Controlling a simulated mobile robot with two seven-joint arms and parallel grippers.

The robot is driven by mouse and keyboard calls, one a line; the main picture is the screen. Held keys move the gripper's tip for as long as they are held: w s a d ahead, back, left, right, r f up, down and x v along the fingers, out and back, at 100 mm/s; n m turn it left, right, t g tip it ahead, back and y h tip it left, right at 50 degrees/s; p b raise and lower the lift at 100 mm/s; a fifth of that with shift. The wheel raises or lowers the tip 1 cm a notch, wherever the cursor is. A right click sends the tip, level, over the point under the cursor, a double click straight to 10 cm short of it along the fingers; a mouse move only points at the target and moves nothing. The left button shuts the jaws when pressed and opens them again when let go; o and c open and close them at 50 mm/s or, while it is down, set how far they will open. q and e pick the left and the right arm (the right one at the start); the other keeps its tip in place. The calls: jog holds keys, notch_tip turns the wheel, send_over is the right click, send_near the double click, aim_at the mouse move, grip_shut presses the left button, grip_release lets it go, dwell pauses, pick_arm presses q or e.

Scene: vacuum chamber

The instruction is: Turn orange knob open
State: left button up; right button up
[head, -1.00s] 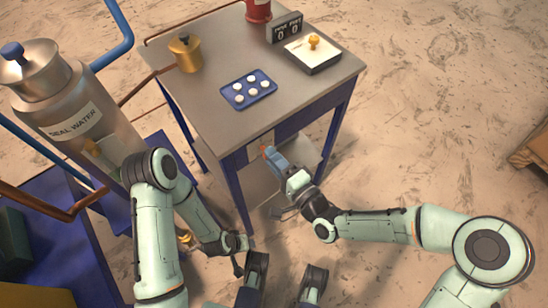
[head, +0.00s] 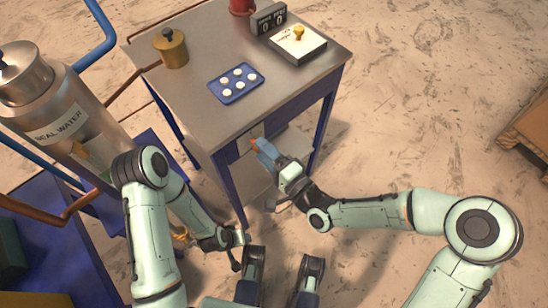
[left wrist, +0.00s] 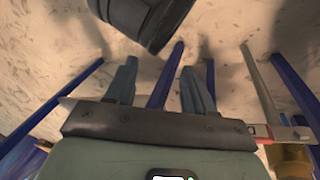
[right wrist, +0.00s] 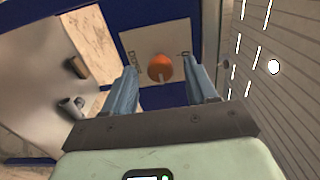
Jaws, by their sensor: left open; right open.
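The orange knob (right wrist: 160,68) sits on a pale plate (right wrist: 135,48) on a blue panel and shows in the right wrist view. In the head view a small orange bit of it (head: 254,142) shows at the tip of my right gripper (head: 263,149), below the table's front edge. My right gripper is open, with one finger on each side of the knob in the wrist view. I cannot tell whether the fingers touch it. My left gripper (left wrist: 160,68) is open and empty, low near the table's front leg.
The grey table (head: 195,100) carries a blue tray of white discs (head: 236,84), a brass pot (head: 171,48), a dark counter (head: 268,19) and a white box with a yellow knob (head: 298,43). A metal seal water tank (head: 65,110) stands left.

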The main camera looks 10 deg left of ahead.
pick_arm(q)
jog(key=s+d+r+g+h+p, duration=0.1)
jog(key=s+d+r+g+p, duration=0.2)
jog(key=s+r+p, duration=0.5)
jog(key=shift+s+d+r+m, duration=0.3)
jog(key=shift+s+d, duration=0.15)
jog(key=shift+s, duration=0.1)
pick_arm(e)
jog(key=v, duration=1.3)
